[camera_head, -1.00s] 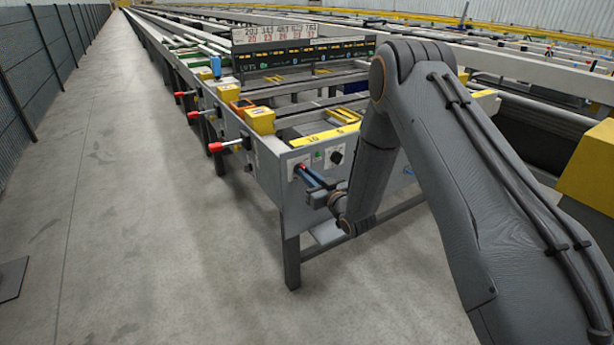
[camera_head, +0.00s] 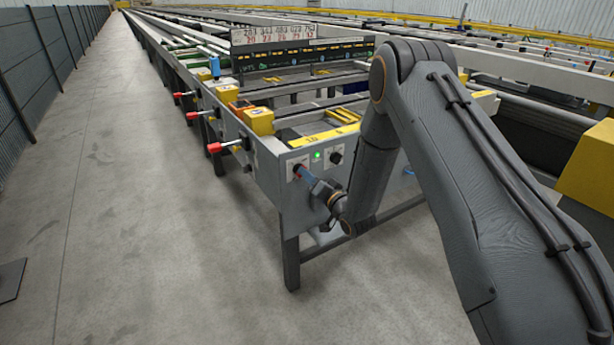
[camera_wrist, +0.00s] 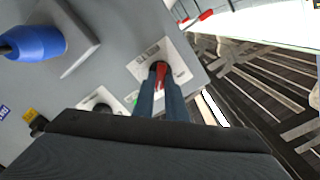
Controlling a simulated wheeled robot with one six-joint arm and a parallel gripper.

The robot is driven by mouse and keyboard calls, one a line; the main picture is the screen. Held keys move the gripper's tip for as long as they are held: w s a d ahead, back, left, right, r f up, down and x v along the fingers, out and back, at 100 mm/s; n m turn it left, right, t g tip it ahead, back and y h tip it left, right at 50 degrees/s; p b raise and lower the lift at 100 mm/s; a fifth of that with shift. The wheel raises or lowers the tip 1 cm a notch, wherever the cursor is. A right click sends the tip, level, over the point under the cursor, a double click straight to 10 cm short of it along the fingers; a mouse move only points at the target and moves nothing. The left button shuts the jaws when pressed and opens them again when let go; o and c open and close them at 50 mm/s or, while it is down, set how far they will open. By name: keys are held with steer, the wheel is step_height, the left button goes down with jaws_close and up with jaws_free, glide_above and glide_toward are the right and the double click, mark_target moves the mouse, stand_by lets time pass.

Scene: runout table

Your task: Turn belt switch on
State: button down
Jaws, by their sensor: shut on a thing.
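The belt switch, a red rotary knob (camera_wrist: 161,74), sits on a white label plate (camera_wrist: 147,62) on the grey end panel of the table. My gripper (camera_wrist: 160,92) has its blue fingers on either side of the knob and is shut on it. In the head view the gripper (camera_head: 301,173) reaches the panel's left plate and mostly covers the red knob (camera_head: 297,168). A green lamp (camera_head: 317,155) beside it glows. The fingers partly hide the knob and its markings.
A black knob (camera_head: 336,157) sits on its own plate right of the lamp. Red-tipped handles (camera_head: 214,147) stick out from the table's left side. The left aisle floor (camera_head: 120,200) is clear.

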stand_by(0.4)
steer(key=c, duration=1.8)
jaws_free()
steer(key=v, duration=0.7)
steer(key=shift+s+d, duration=0.25)
steer(key=shift+s, duration=0.1)
